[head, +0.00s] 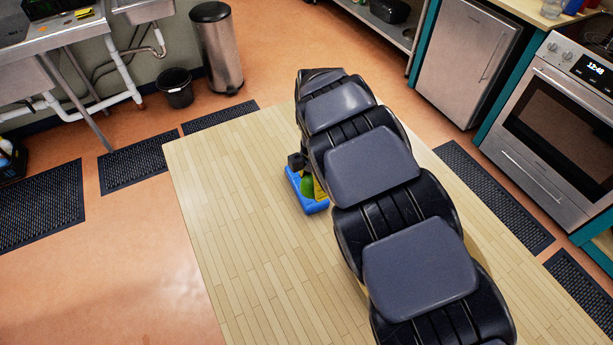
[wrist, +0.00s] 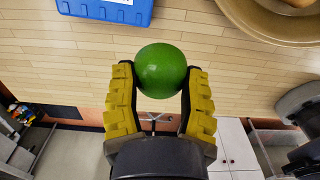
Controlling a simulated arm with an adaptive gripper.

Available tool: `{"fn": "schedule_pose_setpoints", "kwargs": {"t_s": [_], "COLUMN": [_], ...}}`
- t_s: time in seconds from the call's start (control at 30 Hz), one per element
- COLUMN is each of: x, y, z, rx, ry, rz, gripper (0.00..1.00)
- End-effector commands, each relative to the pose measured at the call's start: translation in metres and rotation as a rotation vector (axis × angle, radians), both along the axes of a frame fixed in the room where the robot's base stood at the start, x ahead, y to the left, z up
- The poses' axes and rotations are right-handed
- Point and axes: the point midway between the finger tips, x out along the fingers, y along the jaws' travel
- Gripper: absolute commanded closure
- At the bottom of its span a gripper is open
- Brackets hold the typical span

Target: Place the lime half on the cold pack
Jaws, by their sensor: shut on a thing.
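My gripper (wrist: 160,74) is shut on the lime half (wrist: 160,66), which shows its round green skin between the yellow fingertips in the wrist view. The blue cold pack (wrist: 105,9) lies on the wooden table at the upper left of that view, apart from the lime in the picture. In the head view the lime half (head: 307,186) and a yellow finger overlap the blue cold pack (head: 318,208). My arm hides much of the gripper there. The height of the lime above the table is hard to tell.
A tan round bowl (wrist: 247,22) with something in it stands at the upper right of the wrist view. The wooden tabletop (head: 225,200) is clear to the left of the cold pack. My arm covers much of the table's right side in the head view.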

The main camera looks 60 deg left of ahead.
Motion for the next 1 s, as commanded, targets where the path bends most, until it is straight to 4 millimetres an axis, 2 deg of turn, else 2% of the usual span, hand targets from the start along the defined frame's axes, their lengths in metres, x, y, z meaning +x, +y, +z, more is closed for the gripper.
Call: {"fn": "schedule_pose_setpoints", "kwargs": {"t_s": [0.37,0.53,0.7,1.0], "x": [0.016,0.021,0.026,0.030], "y": [0.045,0.062,0.076,0.086], "z": [-0.023,-0.045,-0.065,-0.074], "rx": [0.000,0.003,-0.001,0.000], "ry": [0.004,0.004,0.004,0.003], "rz": [-0.001,0.000,-0.001,0.001], "gripper": [0.85,0.85,0.85,0.85]}}
